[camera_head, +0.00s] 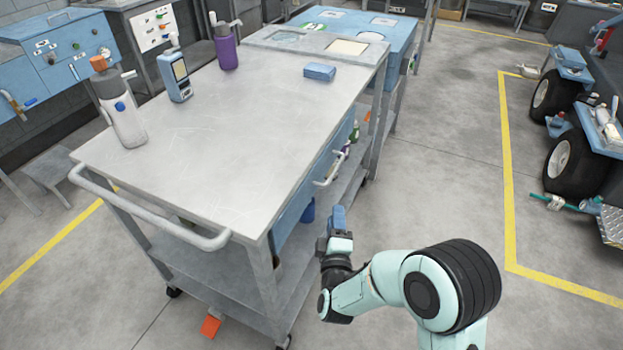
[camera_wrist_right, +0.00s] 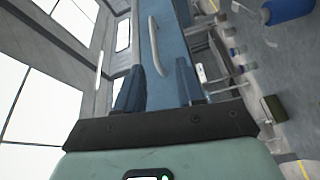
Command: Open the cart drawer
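The cart (camera_head: 232,135) stands in the middle of the head view with a grey top. Its blue drawer (camera_head: 294,212) is under the top on the right side, and its front looks flush with the frame. A pale bar handle (camera_head: 331,170) sticks out from the drawer front. My right gripper (camera_head: 337,218) is beside the drawer, nearer to me than the handle. In the right wrist view the gripper (camera_wrist_right: 158,85) has its two blue fingers apart with nothing between them. The handle (camera_wrist_right: 156,47) shows beyond the fingertips, apart from them, on the drawer front (camera_wrist_right: 178,38). My left gripper is not in view.
A push bar (camera_head: 150,215) juts from the near end. Open floor (camera_head: 440,170) lies right of the cart.

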